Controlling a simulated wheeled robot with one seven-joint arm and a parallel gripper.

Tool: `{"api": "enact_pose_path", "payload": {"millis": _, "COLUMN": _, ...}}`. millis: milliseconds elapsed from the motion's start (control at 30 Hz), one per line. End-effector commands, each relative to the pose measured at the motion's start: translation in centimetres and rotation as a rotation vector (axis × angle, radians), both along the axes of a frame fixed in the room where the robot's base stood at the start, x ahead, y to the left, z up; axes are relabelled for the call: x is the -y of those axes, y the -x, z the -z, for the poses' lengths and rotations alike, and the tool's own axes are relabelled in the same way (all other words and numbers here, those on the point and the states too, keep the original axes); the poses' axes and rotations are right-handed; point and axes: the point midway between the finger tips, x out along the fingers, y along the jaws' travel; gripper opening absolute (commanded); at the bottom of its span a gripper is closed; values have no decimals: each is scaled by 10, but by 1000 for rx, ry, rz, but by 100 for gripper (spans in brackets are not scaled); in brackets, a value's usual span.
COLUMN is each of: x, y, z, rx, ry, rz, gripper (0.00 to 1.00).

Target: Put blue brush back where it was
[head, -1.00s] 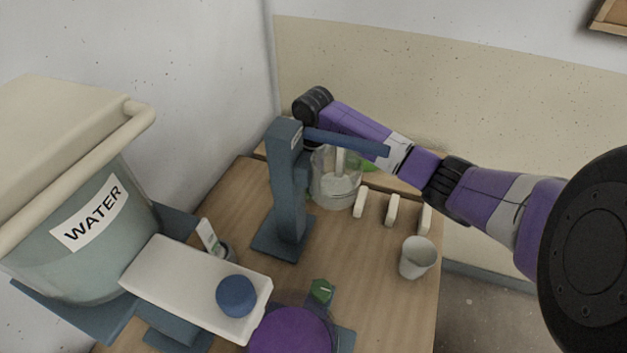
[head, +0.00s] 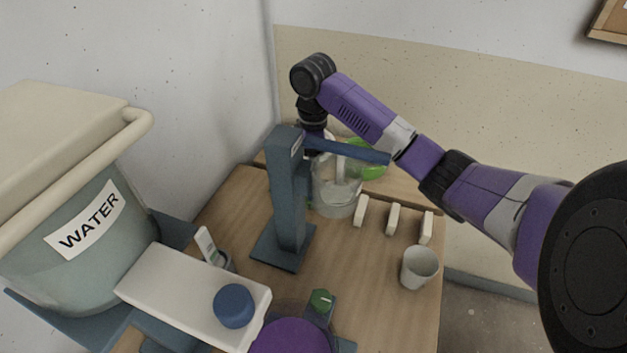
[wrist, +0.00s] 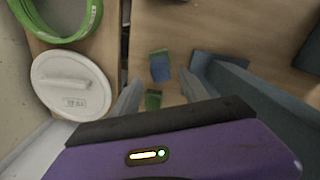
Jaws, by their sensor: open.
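My gripper (wrist: 158,100) is open in the wrist view, its two grey fingers apart and pointing down at the wooden table. Between and beyond the fingertips is a small blue piece with green edges (wrist: 160,68), possibly the blue brush; I cannot tell for sure. A small green piece (wrist: 153,100) shows nearer, between the fingers. Neither looks gripped. In the head view my gripper is hidden behind the blue-grey stand (head: 288,200). I cannot make out a blue brush in the head view.
The stand's arm reaches over a clear container (head: 336,198). A green ring (wrist: 55,15) and white lid (wrist: 70,85) lie beside my gripper. Several white blocks (head: 393,217), a white cup (head: 419,267) and a WATER bucket (head: 60,250) stand around. The table's right front is fairly clear.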

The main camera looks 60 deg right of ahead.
Motion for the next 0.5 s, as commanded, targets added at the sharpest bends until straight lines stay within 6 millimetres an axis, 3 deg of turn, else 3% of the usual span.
{"api": "enact_pose_path", "payload": {"millis": 200, "x": 0, "y": 0, "z": -25, "rx": 1, "ry": 1, "rz": 0, "gripper": 52}}
{"api": "enact_pose_path", "payload": {"millis": 500, "x": 0, "y": 0, "z": -30, "rx": 0, "ry": 0, "rz": 0, "gripper": 52}}
